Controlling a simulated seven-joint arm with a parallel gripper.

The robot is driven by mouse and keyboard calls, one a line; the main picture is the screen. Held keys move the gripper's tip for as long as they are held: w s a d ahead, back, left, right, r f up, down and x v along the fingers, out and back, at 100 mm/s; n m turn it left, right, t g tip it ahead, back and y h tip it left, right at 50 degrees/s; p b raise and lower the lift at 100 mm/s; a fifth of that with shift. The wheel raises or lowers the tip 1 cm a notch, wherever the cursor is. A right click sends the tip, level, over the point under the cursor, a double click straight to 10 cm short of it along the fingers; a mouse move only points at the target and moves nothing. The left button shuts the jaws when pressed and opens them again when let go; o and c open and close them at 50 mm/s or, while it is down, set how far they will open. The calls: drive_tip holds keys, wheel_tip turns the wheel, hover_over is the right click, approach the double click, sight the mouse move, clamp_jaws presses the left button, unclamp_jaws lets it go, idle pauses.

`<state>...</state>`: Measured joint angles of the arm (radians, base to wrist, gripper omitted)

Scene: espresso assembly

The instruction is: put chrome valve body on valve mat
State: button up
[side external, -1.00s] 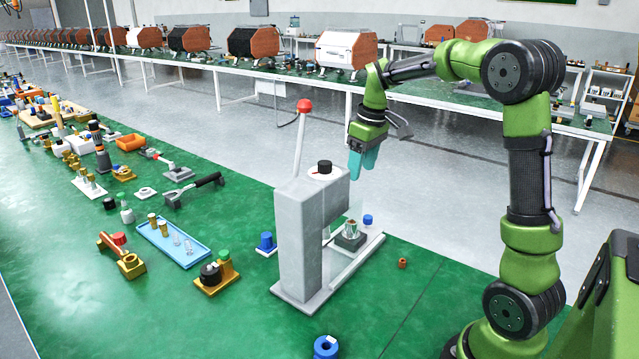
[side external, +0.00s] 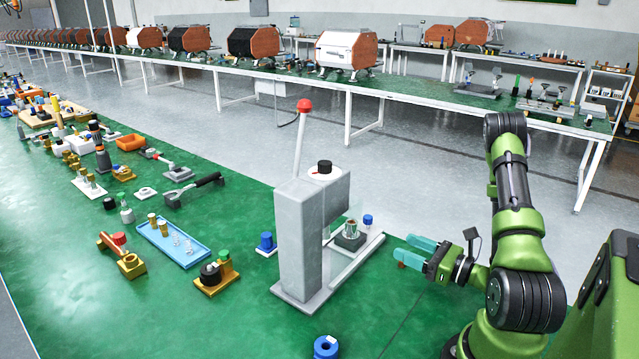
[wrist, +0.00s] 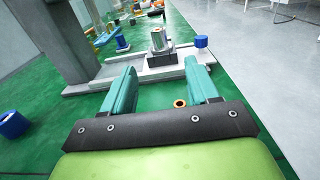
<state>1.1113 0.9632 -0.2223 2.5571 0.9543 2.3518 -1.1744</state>
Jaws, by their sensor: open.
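A chrome cylindrical part with a copper-coloured top, apparently the chrome valve body (side external: 350,229), stands upright on a dark block on the grey press's base. It also shows in the wrist view (wrist: 158,42), ahead of my gripper, beyond the fingertips. My gripper (side external: 401,246) is low over the green table, right of the press, with its teal fingers pointing left. In the wrist view my gripper (wrist: 158,72) is open, with nothing held between its fingers. I cannot tell which surface is the valve mat.
The press column (side external: 305,235) with its red-knobbed lever rises left of the chrome part. A blue cylinder (side external: 368,220) stands beside it. A small copper ring (wrist: 180,103) lies under my gripper near the right finger. Several parts and a blue tray (side external: 175,247) lie farther left.

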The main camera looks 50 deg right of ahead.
drive_tip(key=w, duration=1.6)
drive_tip(key=shift+a, duration=0.1)
clamp_jaws()
